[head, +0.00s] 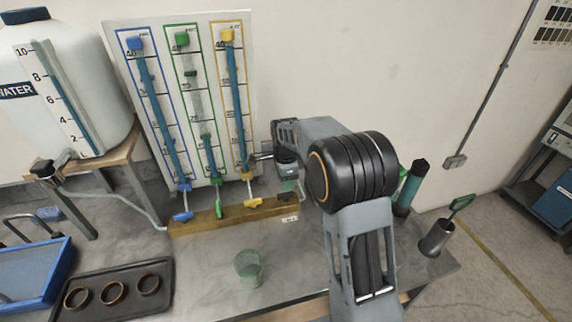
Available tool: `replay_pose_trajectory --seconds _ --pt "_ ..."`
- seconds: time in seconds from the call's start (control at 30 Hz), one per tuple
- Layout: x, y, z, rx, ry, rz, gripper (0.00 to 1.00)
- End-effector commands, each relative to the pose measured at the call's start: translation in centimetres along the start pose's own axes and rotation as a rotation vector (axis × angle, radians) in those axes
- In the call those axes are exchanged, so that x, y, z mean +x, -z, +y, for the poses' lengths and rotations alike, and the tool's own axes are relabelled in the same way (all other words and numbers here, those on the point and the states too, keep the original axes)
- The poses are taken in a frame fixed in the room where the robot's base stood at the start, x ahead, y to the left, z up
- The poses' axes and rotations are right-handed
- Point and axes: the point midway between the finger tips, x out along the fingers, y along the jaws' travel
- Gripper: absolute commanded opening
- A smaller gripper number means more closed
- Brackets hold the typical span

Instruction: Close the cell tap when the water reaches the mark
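A white board (120,40) carries three upright tubes. The blue-framed tube (163,115) and yellow-framed tube (238,100) look filled with blue water most of their height. In the green-framed tube (197,105), the water shows only in the lower part; a small green marker (190,73) sits well above it. Below are a blue tap (183,216), a green tap (219,209) and a yellow tap (253,203). The green handle hangs downward; the blue and yellow ones lie sideways. My gripper (258,156) is beside the yellow-framed tube's lower end; its fingers are too small to read.
A water tank (65,85) with its own tap (46,168) stands left. A green-tinted glass (249,268), a dark tray (110,290) with three rings and a blue tray (30,270) are on the bench. A dark cup (437,238) stands right. A wooden rail (235,214) runs under the taps.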

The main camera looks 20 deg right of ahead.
Motion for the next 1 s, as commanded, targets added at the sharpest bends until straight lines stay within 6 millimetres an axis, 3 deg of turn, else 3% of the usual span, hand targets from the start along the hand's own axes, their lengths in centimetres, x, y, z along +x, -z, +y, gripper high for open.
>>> replay_pose_trajectory --seconds 0.2,0.4,0.6,1.0 --pt "-4.4 0.0 -0.1 0.000 0.004 0.000 0.39" --pt "-7.1 0.0 -0.1 0.001 0.002 0.000 0.39" --pt "-8.2 0.0 0.0 0.001 0.000 0.000 0.39" --pt "-8.3 0.0 0.0 0.001 0.000 0.000 0.39"
